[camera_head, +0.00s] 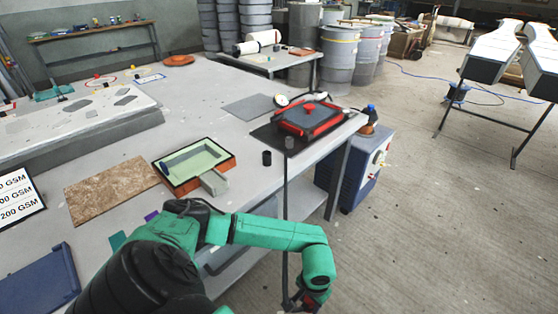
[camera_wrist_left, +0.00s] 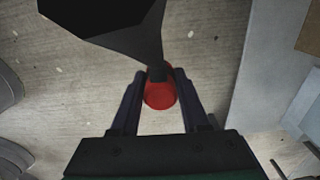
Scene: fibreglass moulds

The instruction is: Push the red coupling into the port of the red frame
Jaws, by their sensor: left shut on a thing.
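The red frame (camera_head: 338,119) lies around a dark panel on a black mat at the right end of the long table. Its port cannot be made out. My left gripper (camera_head: 308,299) is low at the bottom edge of the head view, beyond the table's front edge and well away from the frame. In the left wrist view my left gripper (camera_wrist_left: 155,82) is shut on the round red coupling (camera_wrist_left: 160,96), held between its two fingers. A black hose (camera_wrist_left: 157,72) meets the coupling and widens toward the camera. My right gripper is not in view.
A dark hose (camera_head: 286,215) hangs down past the table front near my left forearm. A green-lined orange mould (camera_head: 228,163), a brown board (camera_head: 88,199) and a small black cylinder (camera_head: 267,158) sit on the table. A blue cabinet (camera_head: 372,165) stands at the table's right end.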

